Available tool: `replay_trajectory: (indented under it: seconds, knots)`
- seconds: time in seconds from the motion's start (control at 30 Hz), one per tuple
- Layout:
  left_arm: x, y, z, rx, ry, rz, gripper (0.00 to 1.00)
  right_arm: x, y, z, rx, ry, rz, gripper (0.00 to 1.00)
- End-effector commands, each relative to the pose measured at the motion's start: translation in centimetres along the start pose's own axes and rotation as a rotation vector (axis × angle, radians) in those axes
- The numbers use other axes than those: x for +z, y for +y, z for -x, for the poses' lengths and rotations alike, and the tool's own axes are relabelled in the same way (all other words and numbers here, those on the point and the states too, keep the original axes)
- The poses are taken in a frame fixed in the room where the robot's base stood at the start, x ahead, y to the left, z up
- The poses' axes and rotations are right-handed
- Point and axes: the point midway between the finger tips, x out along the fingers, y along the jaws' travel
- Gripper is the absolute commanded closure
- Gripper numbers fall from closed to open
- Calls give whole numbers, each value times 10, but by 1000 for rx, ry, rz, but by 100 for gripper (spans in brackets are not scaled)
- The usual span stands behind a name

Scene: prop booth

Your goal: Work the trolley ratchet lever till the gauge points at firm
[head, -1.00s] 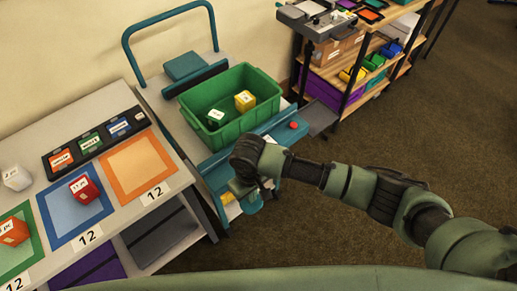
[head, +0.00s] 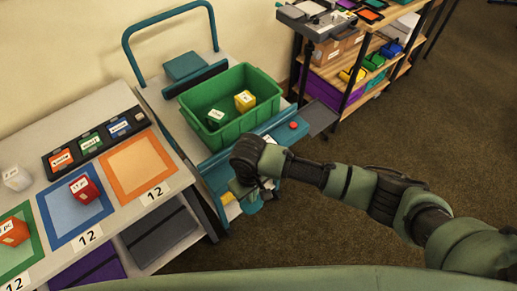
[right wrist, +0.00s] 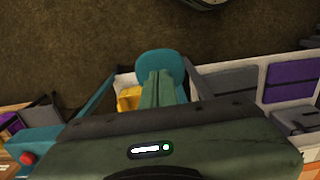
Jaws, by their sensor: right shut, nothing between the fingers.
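The teal and grey trolley (head: 214,163) stands left of centre in the head view, carrying a green crate (head: 243,113). My right gripper (head: 243,190) is at the trolley's near end, pointing down. In the right wrist view its fingers (right wrist: 160,84) are together and empty, over a rounded teal part (right wrist: 160,64). This part may be the end of the ratchet lever; I cannot tell, nor whether the fingers touch it. No gauge face or pointer is readable; my gripper and forearm cover part of the trolley's near end. My left gripper is not in view.
A red knob (head: 293,125) sits on the trolley's right corner. A table (head: 178,184) with coloured squares and cubes stands close on the left. A shelf rack (head: 345,97) stands behind on the right. The brown floor at right is clear.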

Motion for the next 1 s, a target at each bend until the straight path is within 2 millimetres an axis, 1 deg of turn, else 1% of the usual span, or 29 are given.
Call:
replay_trajectory:
  seconds: [0.37,1.0]
  knots:
    - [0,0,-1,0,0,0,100,0,0,-1,0,0,0,100]
    - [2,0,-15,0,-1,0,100,0,0,-33,0,0,0,100]
